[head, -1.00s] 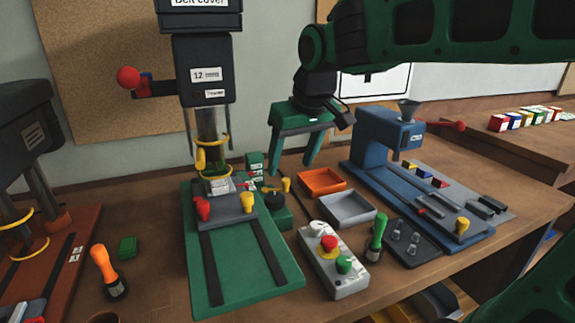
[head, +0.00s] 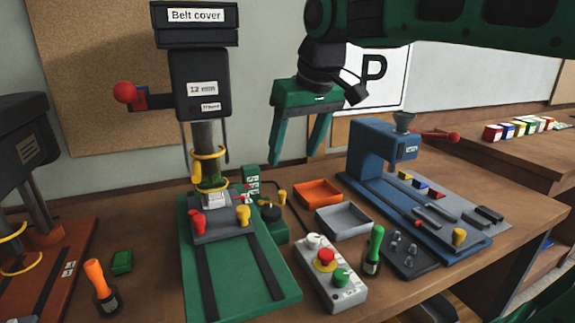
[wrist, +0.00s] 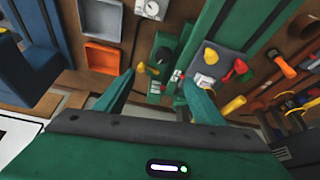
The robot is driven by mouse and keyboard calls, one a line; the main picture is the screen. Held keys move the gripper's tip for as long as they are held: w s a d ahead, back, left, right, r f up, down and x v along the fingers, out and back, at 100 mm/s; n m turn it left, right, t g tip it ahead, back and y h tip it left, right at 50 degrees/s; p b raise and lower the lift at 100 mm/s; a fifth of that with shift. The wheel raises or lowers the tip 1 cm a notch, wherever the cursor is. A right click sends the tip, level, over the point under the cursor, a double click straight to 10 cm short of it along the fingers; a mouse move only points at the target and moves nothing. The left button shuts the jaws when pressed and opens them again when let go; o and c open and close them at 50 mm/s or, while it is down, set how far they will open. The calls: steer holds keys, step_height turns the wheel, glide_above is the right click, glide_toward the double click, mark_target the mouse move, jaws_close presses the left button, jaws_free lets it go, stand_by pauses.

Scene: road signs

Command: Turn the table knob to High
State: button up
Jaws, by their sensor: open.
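My gripper (head: 299,155) is open and empty, with green fingers pointing down, held above the table behind the knob in the head view. The fingers also show in the wrist view (wrist: 158,80), apart from the knob.
The drill press column (head: 205,135) stands left of my gripper. An orange tray (head: 318,194), a grey tray (head: 345,218) and a control box (head: 330,275) with a red button lie to the right. A blue press (head: 375,155) stands further right. A green-handled tool (head: 374,250) stands beside the box.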

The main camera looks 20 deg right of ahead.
steer(key=shift+v, duration=1.8)
